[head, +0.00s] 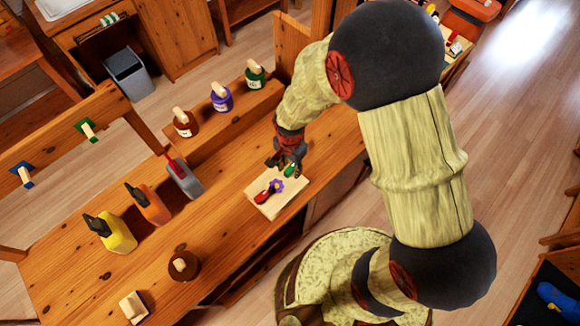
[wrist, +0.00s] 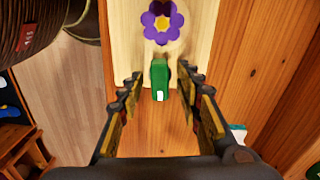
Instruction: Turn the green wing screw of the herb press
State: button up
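The herb press is a pale wooden board (head: 268,208) on the bench top, with a red part (head: 263,196) and a purple flower (head: 277,186) on it. The board also shows in the wrist view (wrist: 195,30), with the purple flower with a yellow centre (wrist: 162,22) at the top. The green wing screw (wrist: 160,76) has a small white mark and sits below the flower; it also shows in the head view (head: 290,170). My gripper (head: 285,160) is open above it. In the wrist view the fingers (wrist: 160,92) stand either side of the screw, apart from it.
Brown (head: 185,124), purple (head: 222,98) and green (head: 255,76) jars stand on a raised ledge behind. A round brown object (head: 184,266) lies front left. Bare wood lies between.

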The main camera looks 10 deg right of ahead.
aim_at(290, 168)
jog(key=shift+r, duration=0.1)
notch_tip(290, 168, up, 12)
dwell(0.5)
dwell(0.5)
